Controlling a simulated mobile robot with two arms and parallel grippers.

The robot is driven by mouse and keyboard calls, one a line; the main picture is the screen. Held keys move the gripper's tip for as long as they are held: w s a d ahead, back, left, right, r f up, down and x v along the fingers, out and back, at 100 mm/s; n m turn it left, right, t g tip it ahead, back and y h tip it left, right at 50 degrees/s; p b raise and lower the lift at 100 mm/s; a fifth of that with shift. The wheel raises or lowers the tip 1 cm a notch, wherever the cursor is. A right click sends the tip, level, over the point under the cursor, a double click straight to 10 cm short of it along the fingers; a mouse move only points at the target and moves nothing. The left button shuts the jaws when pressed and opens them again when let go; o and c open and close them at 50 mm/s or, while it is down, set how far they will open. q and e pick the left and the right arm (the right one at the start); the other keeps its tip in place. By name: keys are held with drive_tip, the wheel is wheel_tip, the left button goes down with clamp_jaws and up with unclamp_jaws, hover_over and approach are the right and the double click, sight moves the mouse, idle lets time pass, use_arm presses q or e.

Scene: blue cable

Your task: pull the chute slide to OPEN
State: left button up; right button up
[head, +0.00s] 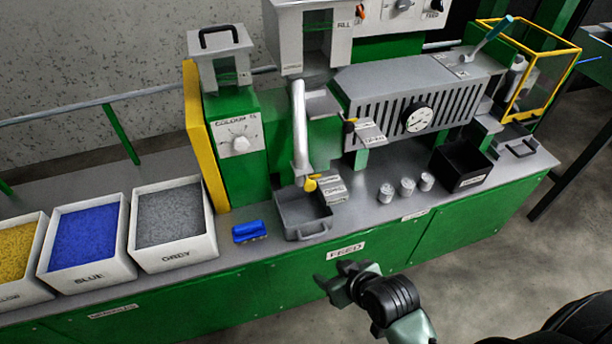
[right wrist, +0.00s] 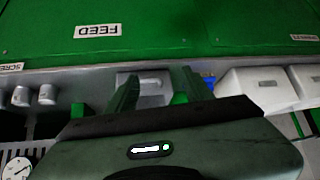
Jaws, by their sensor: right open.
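The chute is a pale pipe (head: 300,125) coming down the machine's front, with a small yellow piece (head: 311,184) at its lower end, which looks like the slide's handle. Grey labelled blocks (head: 332,190) sit just right of it; their lettering is too small to read surely. A grey tray (head: 306,226) stands below the chute mouth. My right gripper (head: 333,277) is open and empty, in front of the FEED panel, lower than the tray and slide. In the right wrist view its two green fingers (right wrist: 157,80) stand apart, with the tray beyond them. My left gripper is not in view.
A blue brush (head: 249,231) lies left of the tray. Bins of grey (head: 205,247), blue and yellow granules stand further left. Several small metal cups (head: 407,187) and a black box (head: 462,160) stand to the right. The bench front edge lies between my gripper and the chute.

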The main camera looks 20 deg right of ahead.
drive_tip(key=w+a+r+t, duration=0.2)
drive_tip(key=w+r+t, duration=0.25)
drive_tip(key=w, duration=0.55)
drive_tip(key=m+t+h, duration=0.1)
drive_tip(key=m+t, duration=0.1)
drive_tip(key=t, duration=0.3)
approach(306, 176)
drive_tip(key=shift+w+a+f, duration=0.2)
drive_tip(key=shift+w+f, duration=0.15)
drive_tip(key=shift+w, duration=0.15)
drive_tip(key=shift+w+a+f, duration=0.25)
drive_tip(key=shift+w+f, duration=0.1)
drive_tip(key=shift+w, duration=0.1)
drive_tip(key=shift+w+d+r+t+h, duration=0.25)
drive_tip(key=shift+w+r+t+h, duration=0.05)
drive_tip(key=shift+w+t, duration=0.15)
drive_tip(key=w, duration=0.7)
drive_tip(key=shift+w+a+p, duration=0.1)
drive_tip(key=shift+p, duration=0.25)
